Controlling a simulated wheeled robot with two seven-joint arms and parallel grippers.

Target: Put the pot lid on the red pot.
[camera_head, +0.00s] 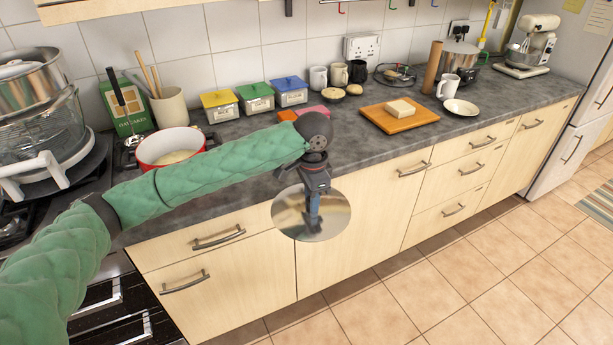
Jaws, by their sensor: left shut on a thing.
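The pot lid (335,222) is a round, shiny, see-through disc. It hangs in front of the cabinet doors, past the counter's front edge. My left gripper (313,218) is over the lid's middle, pointing down, and is shut on it; the fingertips and the lid's knob are hard to make out. The red pot (171,146) has a red outside and white rim and stands at the left, on or beside the stove. It is open on top with something pale inside. My green left arm passes in front of its lower part. My right gripper is not in view.
A stacked steamer (40,120) stands at the far left. Behind the pot are a green box (128,115) and a utensil crock (170,108). Coloured-lid containers (255,97) line the wall. A cutting board (398,118) lies right of centre. The floor in front is clear.

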